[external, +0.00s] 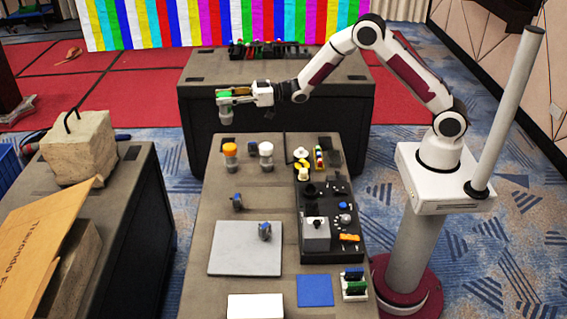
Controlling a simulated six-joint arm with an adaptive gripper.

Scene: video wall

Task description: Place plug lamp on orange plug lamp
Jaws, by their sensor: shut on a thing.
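My gripper (228,97) is at the upper left of the arm's reach, pointing left. It is shut on a plug lamp (226,115), which has green at its top and a pale body hanging below the fingers. The orange plug lamp (230,150) stands upright on the long grey table, with an orange top and pale base. The held lamp is above it in the picture, with a gap between them; their exact alignment in depth cannot be told.
A black panel (318,245) with small parts lies on the table's right side. A grey plate (245,256), blue clips and a blue square (314,290) are nearer the front. A dark case (350,105) stands behind. A stone block (78,148) sits on the left table.

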